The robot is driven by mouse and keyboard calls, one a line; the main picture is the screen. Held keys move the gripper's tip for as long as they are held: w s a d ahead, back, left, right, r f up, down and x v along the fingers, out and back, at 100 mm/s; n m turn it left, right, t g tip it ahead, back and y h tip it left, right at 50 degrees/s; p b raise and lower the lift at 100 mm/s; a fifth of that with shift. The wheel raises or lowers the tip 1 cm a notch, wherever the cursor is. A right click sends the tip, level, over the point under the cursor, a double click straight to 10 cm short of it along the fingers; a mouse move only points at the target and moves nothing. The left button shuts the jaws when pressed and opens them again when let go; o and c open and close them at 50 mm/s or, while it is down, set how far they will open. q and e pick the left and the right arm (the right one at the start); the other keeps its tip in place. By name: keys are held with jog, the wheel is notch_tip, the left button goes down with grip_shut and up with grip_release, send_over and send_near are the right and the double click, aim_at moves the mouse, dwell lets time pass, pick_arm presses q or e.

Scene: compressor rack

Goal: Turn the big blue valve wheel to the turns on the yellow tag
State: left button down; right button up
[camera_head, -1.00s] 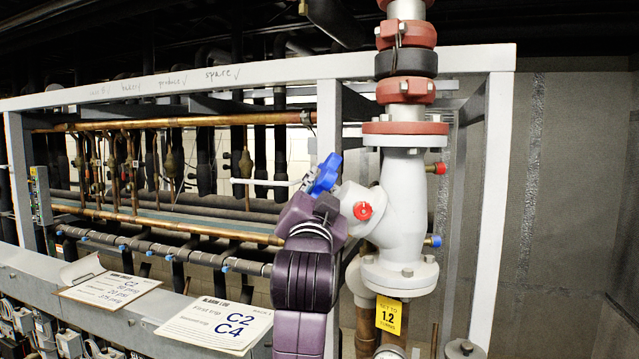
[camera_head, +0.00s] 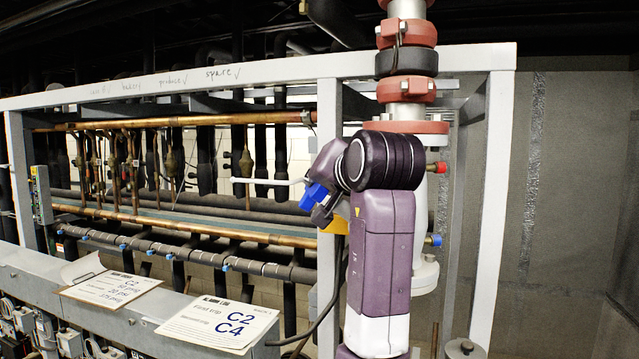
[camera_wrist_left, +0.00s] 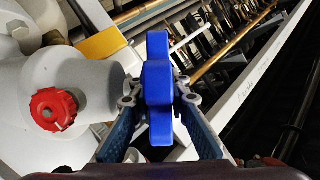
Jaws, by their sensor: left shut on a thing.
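The blue valve wheel (camera_head: 314,194) shows only partly in the head view, left of the white valve body (camera_head: 425,277). In the left wrist view the wheel (camera_wrist_left: 158,90) is upright between the two fingers. My left gripper (camera_wrist_left: 158,103) is shut on it, a finger on each side. In the head view my left gripper (camera_head: 324,206) is at the wheel, and its purple wrist hides most of the valve body. The yellow tag by the valve's lower flange is hidden behind my arm; the earlier head frame reads "SET TO 1.2 TURNS". My right gripper is not in view.
A red cap (camera_wrist_left: 53,108) juts from the valve beside my left gripper. Red (camera_head: 437,168) and blue (camera_head: 433,240) fittings are on its right. A grey frame post (camera_head: 329,130) stands close behind. Paper signs (camera_head: 217,323) lie at lower left.

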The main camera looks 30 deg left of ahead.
pick_arm(q)
jog(key=n+g+h, duration=0.1)
jog(key=g, duration=0.2)
jog(key=n+g, duration=0.1)
jog(key=g, duration=0.2)
jog(key=shift+h, duration=0.4)
jog(key=shift+g, duration=0.3)
jog(key=c, duration=2.1)
grip_release()
jog(key=v, duration=1.2)
jog(key=shift+r, duration=0.15)
